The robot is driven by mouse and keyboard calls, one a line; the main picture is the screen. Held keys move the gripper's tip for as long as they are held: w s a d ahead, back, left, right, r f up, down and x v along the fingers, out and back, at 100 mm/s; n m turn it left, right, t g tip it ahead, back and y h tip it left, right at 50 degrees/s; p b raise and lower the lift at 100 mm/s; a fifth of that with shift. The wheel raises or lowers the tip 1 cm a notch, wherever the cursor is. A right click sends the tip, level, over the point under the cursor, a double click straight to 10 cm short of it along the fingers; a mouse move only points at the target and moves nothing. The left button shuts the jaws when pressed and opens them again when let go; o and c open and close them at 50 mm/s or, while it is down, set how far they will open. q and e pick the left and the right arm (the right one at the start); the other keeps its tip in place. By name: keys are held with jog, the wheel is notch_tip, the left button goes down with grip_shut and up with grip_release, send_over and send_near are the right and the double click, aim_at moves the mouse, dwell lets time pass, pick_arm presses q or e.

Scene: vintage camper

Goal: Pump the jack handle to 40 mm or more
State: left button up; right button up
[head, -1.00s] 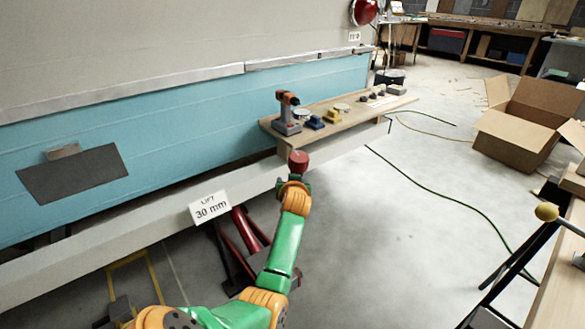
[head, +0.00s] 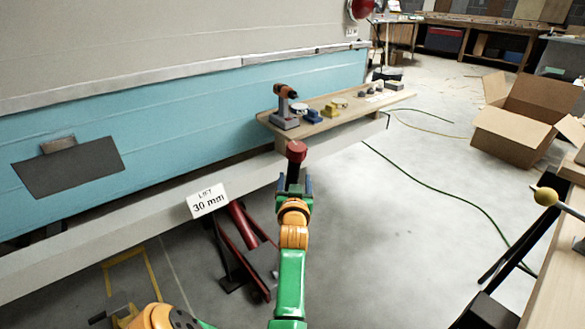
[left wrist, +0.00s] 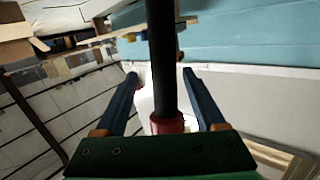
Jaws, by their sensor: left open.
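The jack handle is a black bar topped by a red knob (head: 296,151) in the head view. The red jack (head: 247,226) stands on the floor by the camper's lower rail, partly hidden. In the left wrist view the black bar (left wrist: 163,60) runs between the two spread blue fingers, with a red part (left wrist: 168,124) near the palm. I cannot tell whether the fingers touch the bar. My right gripper is not in view.
A wooden shelf (head: 345,117) beyond the knob holds a drill (head: 285,107) and small items. A cardboard box (head: 522,122) stands on the right. A green hose (head: 440,183) crosses open floor. A bench edge with a yellow ball-topped part (head: 546,196) is at lower right.

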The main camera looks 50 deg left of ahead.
pick_arm(q)
jog(key=shift+s+d+f+y, duration=0.15)
jog(key=shift+s+f+y, duration=0.15)
jog(key=shift+f+y, duration=0.1)
jog(key=shift+r+t, duration=0.1)
jog(key=shift+t, duration=0.2)
jog(key=b+x, duration=0.2)
jog(key=x, duration=0.4)
jog(key=shift+a+r, duration=0.15)
jog(key=shift+a, duration=0.1)
jog(key=shift+w+a+r, duration=0.15)
jog(key=shift+w+a, duration=0.1)
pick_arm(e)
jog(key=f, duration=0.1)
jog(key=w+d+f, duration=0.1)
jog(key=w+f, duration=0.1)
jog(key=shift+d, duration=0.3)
pick_arm(q)
jog(key=shift+c, duration=0.2)
grip_shut()
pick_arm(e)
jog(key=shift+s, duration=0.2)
